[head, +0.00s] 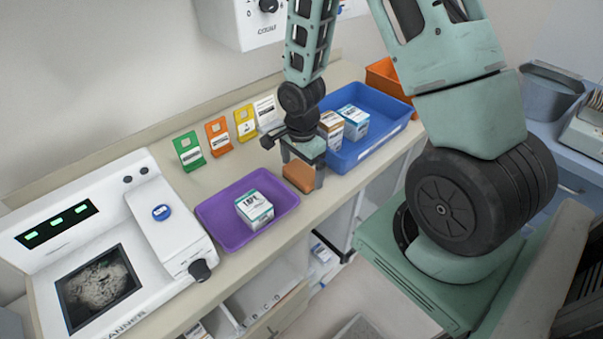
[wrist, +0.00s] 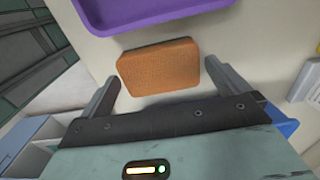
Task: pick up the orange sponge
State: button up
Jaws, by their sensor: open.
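The orange sponge (head: 299,176) lies on the counter between the purple tray and the blue tray. In the wrist view the sponge (wrist: 160,67) is a flat orange block with rounded corners, seen whole. My gripper (head: 303,172) is over the sponge in the head view and hides part of it. In the wrist view my gripper (wrist: 162,85) is open, with one finger near the sponge's left end and the other near its right end. Gaps show between the fingers and the sponge. I cannot tell the exact height of the fingertips above the counter.
A purple tray (head: 213,213) holding a white box (head: 254,209) is left of the sponge. A blue tray (head: 378,146) with small boxes is to the right. Upright coloured cards (head: 218,137) stand behind. A white scanner (head: 165,220) is at the left. The counter's front edge is close.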

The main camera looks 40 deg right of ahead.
aim_at(302, 172)
jog(key=shift+f, duration=0.9)
jog(key=c, duration=0.8)
jog(key=shift+r, duration=0.15)
notch_tip(302, 172, up, 10)
jog(key=shift+f+b, duration=0.15)
jog(key=shift+b, duration=0.2)
jog(key=shift+o, duration=0.4)
